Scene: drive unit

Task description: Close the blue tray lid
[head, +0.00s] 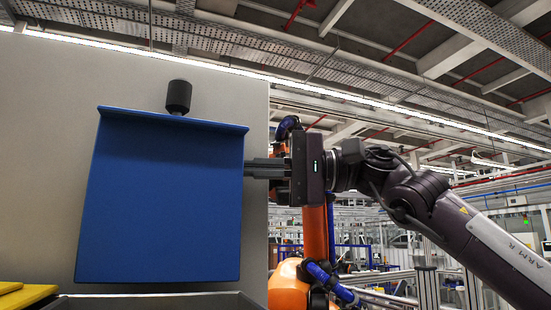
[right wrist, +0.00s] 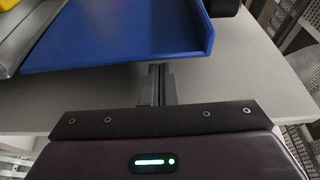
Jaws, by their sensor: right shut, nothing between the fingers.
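The blue tray lid (head: 165,200) stands raised, nearly upright, in front of a beige panel in the head view, with a lip along its top edge. A black knob (head: 179,96) shows just above that lip. The lid also fills the upper part of the right wrist view (right wrist: 120,32). My right gripper (head: 250,168) is shut and empty, its fingers pointing left at the lid's right edge. In the right wrist view the fingertips (right wrist: 157,70) reach the lid's edge; whether they touch it or lie behind it, I cannot tell. My left gripper is not in view.
A grey tray rim (head: 160,301) lies below the lid at the bottom of the head view. A yellow part (head: 25,297) is at its left. The beige panel (head: 45,150) stands behind the lid. An orange robot arm (head: 315,235) stands in the background right of the panel.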

